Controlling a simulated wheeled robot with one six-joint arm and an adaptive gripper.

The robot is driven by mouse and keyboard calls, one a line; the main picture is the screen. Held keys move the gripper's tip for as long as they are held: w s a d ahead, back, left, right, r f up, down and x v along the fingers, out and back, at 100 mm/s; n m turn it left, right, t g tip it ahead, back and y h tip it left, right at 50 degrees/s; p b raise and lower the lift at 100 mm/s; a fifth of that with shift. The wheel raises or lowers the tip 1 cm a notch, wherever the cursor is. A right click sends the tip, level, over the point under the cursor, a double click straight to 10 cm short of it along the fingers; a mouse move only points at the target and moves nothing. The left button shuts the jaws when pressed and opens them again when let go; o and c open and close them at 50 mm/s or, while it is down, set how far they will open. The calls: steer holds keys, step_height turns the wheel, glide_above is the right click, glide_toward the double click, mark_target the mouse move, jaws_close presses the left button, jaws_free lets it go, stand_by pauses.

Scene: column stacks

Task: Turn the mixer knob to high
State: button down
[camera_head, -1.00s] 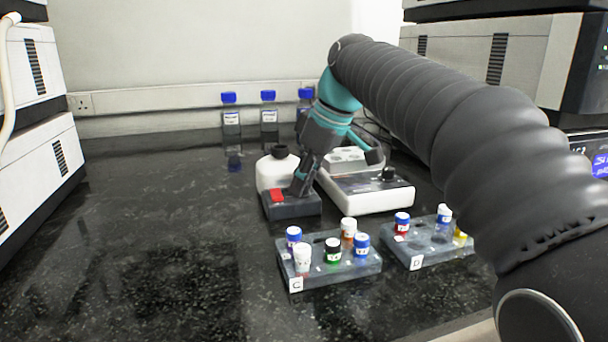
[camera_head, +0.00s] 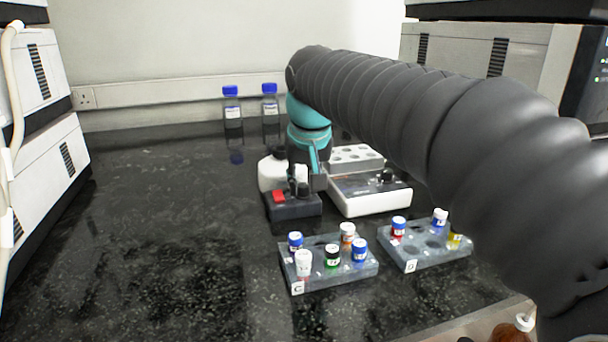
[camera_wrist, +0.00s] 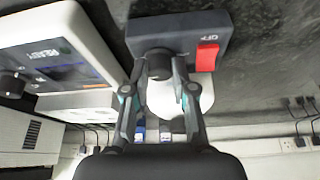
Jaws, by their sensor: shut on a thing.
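The mixer has a white rounded body (camera_head: 271,174) with a dark top, behind a dark grey base (camera_head: 290,211) with a red switch (camera_head: 278,197). The mixer knob (camera_head: 302,190) is a dark round knob on the base, right of the switch. In the wrist view the knob (camera_wrist: 158,62) sits between my fingertips, and the red switch (camera_wrist: 207,57) is to its right. My gripper (camera_head: 310,186) reaches down from above and is shut on the knob. Any setting marks around the knob cannot be read.
A white device (camera_head: 371,201) with a black knob stands close right of the mixer. Rack C (camera_head: 322,281) and rack D (camera_head: 428,258) hold capped vials in front. Blue-capped bottles (camera_head: 232,112) stand behind. The counter at left is clear.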

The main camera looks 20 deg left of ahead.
steer(key=shift+m+h+p, duration=0.35)
steer(key=shift+m+h, duration=0.05)
steer(key=shift+m, duration=0.5)
steer(key=c, duration=0.9)
jaws_free()
steer(key=shift+c, duration=0.2)
steer(key=v, duration=1.2)
steer(key=shift+s, duration=0.1)
